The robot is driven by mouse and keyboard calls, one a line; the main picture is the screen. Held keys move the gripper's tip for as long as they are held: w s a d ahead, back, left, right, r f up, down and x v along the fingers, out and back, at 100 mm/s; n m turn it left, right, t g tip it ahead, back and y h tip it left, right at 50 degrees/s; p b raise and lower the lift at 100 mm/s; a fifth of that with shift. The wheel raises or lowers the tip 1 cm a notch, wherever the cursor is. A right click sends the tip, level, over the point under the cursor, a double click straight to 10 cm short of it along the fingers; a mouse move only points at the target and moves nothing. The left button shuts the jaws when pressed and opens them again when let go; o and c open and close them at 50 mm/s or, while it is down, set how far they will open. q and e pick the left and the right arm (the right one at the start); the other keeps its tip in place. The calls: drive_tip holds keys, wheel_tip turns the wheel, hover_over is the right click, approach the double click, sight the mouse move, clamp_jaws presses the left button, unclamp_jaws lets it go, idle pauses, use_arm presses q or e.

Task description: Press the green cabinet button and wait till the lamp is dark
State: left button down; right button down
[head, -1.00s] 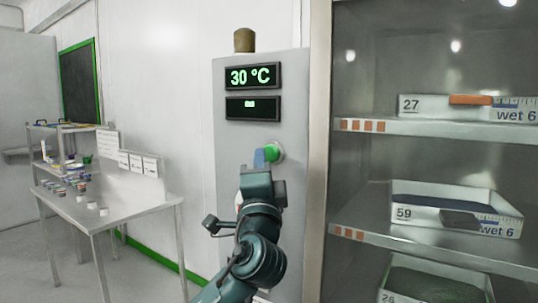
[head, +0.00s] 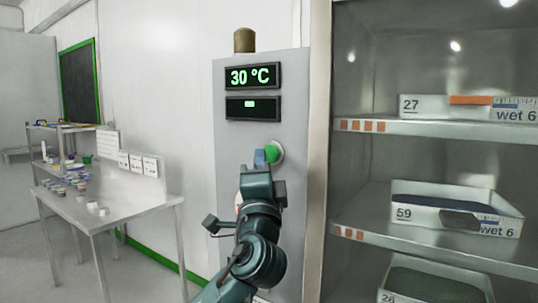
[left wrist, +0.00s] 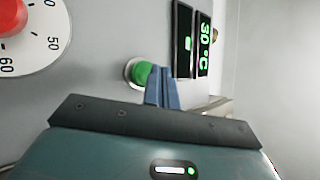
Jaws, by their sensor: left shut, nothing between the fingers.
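The green button (head: 272,151) sits in a pale ring on the grey cabinet front (head: 234,150), below two dark displays. In the left wrist view the green button (left wrist: 141,73) is just beyond my fingertips. My left gripper (head: 260,157) is shut and empty, its blue fingertips at the left edge of the button; whether they touch it I cannot tell. The lamp (head: 244,40) on top of the cabinet is a dull brown and looks unlit. The upper display (head: 253,76) reads 30 °C; the lower display (head: 252,107) shows a small green mark. My right gripper is not in view.
A red knob with a numbered dial (left wrist: 30,52) is beside the button in the left wrist view. Shelves with labelled trays (head: 440,211) stand to the right of the cabinet. A metal table (head: 120,215) with small containers stands to the left.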

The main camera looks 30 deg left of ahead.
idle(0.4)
use_arm(q)
drive_tip(key=shift+w, duration=0.45)
drive_tip(key=shift+w, duration=0.45)
idle(0.6)
drive_tip(key=shift+s, duration=0.9)
drive_tip(key=s, duration=0.5)
drive_tip(key=shift+a, duration=0.2)
drive_tip(key=shift+f, duration=0.1)
idle(0.7)
